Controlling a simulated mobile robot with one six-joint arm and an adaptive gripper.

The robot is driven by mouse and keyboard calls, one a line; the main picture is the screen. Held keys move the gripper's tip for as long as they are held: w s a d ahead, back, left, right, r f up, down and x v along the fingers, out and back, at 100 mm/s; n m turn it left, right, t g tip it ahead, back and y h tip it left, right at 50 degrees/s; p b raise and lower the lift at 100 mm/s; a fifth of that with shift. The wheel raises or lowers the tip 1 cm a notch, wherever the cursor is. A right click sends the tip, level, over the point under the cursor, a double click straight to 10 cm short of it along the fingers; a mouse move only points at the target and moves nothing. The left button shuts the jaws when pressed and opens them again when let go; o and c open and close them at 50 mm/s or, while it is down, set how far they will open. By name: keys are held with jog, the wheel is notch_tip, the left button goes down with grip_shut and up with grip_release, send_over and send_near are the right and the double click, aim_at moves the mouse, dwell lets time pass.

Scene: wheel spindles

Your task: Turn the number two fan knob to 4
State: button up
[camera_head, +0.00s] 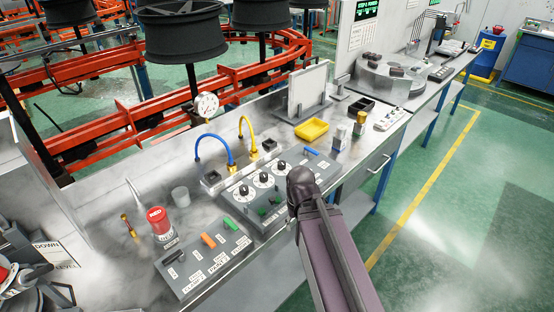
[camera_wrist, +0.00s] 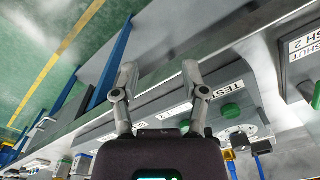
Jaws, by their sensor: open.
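The grey fan panel on the bench has three white dials with black knobs: a left knob (camera_head: 243,190), a middle knob (camera_head: 264,179) and a right knob (camera_head: 282,167). Their numbers and pointer settings are too small to read, so I cannot tell which is number two. The wrist view shows part of a white dial (camera_wrist: 242,133), right of my gripper. My gripper (camera_wrist: 159,70) is open and empty near the bench's front edge, with its two fingers apart and touching no knob. In the head view my arm hides its fingers.
Green switches (camera_head: 230,223) and an orange switch (camera_head: 208,240) sit near the knobs. Blue hose (camera_head: 214,137) and yellow hose (camera_head: 249,131) rise behind the panel. Green floor (camera_head: 445,215) in front is clear.

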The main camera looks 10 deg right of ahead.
jog(key=shift+w+d, duration=0.15)
jog(key=shift+d, duration=0.2)
jog(key=o, duration=0.3)
jog(key=shift+o, duration=0.2)
jog(key=shift+w+r, duration=0.2)
notch_tip(320, 180, up, 14)
jog(key=f+n+p, duration=0.1)
jog(key=n+p, duration=1.2)
jog(key=p, duration=0.1)
send_over(282, 162)
jog(key=shift+a+r, duration=0.1)
jog(key=shift+r, duration=0.1)
jog(key=shift+f, duration=0.15)
notch_tip(282, 162, down, 14)
jog(key=b, duration=1.4)
jog(key=shift+r, duration=0.25)
